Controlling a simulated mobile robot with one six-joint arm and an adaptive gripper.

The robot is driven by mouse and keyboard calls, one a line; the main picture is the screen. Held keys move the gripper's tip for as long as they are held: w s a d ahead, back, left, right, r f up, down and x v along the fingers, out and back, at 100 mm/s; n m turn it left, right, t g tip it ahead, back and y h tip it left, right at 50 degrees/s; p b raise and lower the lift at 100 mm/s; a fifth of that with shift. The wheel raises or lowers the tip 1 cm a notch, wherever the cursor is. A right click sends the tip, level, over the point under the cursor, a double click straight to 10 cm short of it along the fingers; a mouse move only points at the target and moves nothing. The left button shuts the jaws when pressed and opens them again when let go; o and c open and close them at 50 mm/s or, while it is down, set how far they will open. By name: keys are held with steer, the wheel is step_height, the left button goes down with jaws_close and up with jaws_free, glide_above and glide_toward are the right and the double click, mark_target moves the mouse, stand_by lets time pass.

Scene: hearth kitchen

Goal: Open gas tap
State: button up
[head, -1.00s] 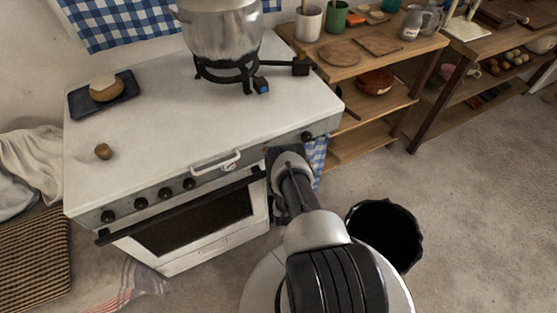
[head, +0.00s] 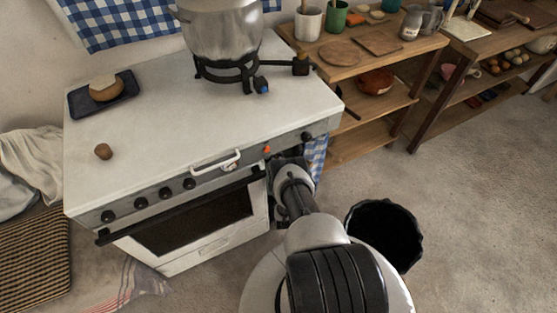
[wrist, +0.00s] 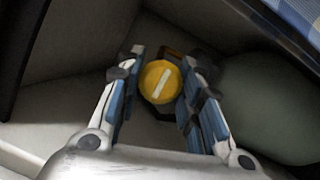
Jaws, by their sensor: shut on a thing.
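The gas tap shows in the wrist view as a round yellow knob (wrist: 150,92) with a pale bar across its face, set slanting. My gripper (wrist: 162,72) has its blue-padded fingers on either side of the knob and is shut on it. In the head view my gripper (head: 282,172) is low at the stove's front right corner, beside the oven door. The tap is hidden there behind my arm and the stove edge.
A white stove (head: 190,120) carries a metal pot (head: 220,32) on a black burner (head: 226,74). In the wrist view a grey-green rounded body (wrist: 265,110) lies close right of the fingers. A black bin (head: 385,235) stands right of my arm.

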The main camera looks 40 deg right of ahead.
steer(key=o, duration=1.1)
steer(key=v, duration=0.7)
steer(key=shift+s+a, duration=0.15)
steer(key=shift+s, duration=0.05)
